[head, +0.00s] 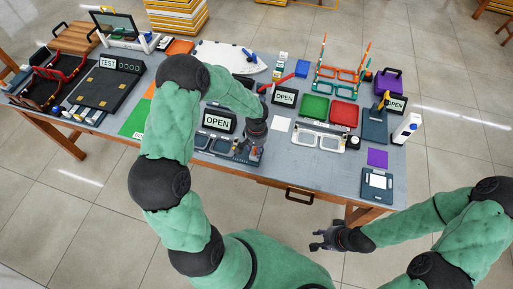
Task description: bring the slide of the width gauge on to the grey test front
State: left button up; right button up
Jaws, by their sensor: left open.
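My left gripper (247,153) is open and points down at the front edge of the table, right of a pair of dark lenses in a grey front (213,144). This may be the grey test front. A small grey device with a little brown part (237,147) is at the fingers, partly hidden by them. It may be the width gauge, but its slide cannot be made out. Whether the fingers touch it cannot be told. My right gripper (322,239) hangs empty over the floor in front of the table, its fingers apart.
An OPEN sign (217,121) stands just behind the lenses. A white tray with two clear lenses (319,138), green (314,107) and red (344,113) trays lie to the right. A black TEST board (106,85) is at left. My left arm hides part of the table.

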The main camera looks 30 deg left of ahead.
pick_arm(q)
grip_shut()
jog(key=shift+s+a, duration=0.2)
jog(key=shift+a, duration=0.6)
jog(key=shift+s+a, duration=0.15)
jog(key=shift+a, duration=0.7)
jog(key=shift+s+a, duration=0.2)
jog(key=shift+a, duration=0.6)
grip_release()
notch_tip(320, 180, up, 12)
